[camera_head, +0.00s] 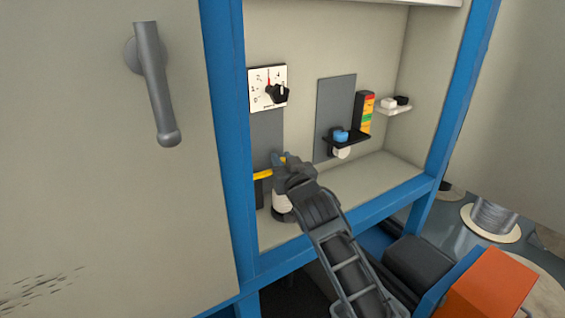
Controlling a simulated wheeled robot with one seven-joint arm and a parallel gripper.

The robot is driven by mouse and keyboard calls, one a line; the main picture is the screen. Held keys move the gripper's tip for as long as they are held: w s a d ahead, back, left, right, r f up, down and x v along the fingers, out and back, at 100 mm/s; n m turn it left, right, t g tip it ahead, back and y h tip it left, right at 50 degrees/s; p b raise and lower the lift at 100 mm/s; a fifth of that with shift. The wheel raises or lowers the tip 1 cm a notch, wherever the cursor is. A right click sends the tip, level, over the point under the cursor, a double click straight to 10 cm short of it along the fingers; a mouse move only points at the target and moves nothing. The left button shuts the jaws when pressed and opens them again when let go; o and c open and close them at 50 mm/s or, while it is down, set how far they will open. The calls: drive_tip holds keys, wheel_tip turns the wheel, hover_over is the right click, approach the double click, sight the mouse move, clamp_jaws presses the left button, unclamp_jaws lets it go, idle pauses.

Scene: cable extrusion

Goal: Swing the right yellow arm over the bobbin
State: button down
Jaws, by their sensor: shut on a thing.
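The yellow arm (262,175) shows as a short yellow bar at the lower left inside the blue-framed cabinet, above a black part. A small bit of yellow also shows at the fingertips of my gripper (280,158). My gripper is shut on the yellow arm, and its body hides much of that arm. I cannot tell the right arm from any left one. A white rounded piece (281,203) with a dark base stands just below my gripper. I cannot tell whether it is the bobbin; no bobbin is clearly visible in the cabinet.
A dial panel with a black knob (279,93) is above my gripper. A black shelf (346,139) with a blue cap and a striped light block (366,112) stand to the right. The blue frame (232,140) is close on the left. The cabinet floor right of my gripper is clear.

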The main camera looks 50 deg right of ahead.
drive_tip(key=shift+s+a+m+g+h+b, duration=0.15)
drive_tip(key=shift+a+m+g+h+b, duration=0.2)
drive_tip(key=shift+m+h+b, duration=0.55)
drive_tip(key=g+h+b, duration=0.1)
drive_tip(key=b, duration=0.2)
drive_tip(key=s+m+g+h+b, duration=0.1)
drive_tip(key=b, duration=0.2)
drive_tip(key=shift+a, duration=0.3)
drive_tip(key=shift+s+a+r+m+g+h+b, duration=0.2)
drive_tip(key=shift+s+m+g+h+b, duration=0.15)
drive_tip(key=shift+m+h+b, duration=0.3)
drive_tip(key=shift+s+r, duration=0.1)
drive_tip(key=shift+r, duration=0.15)
drive_tip(key=c, duration=1.2)
unclamp_jaws()
drive_tip(key=shift+o, duration=1)
drive_tip(key=shift+d+f+g, duration=0.1)
drive_tip(key=shift+f+g, duration=0.1)
drive_tip(key=shift+g, duration=0.1)
drive_tip(key=shift+s, duration=0.1)
drive_tip(key=v, duration=0.7)
drive_tip(key=shift+s+a+b, duration=0.25)
drive_tip(key=shift+a+b, duration=0.05)
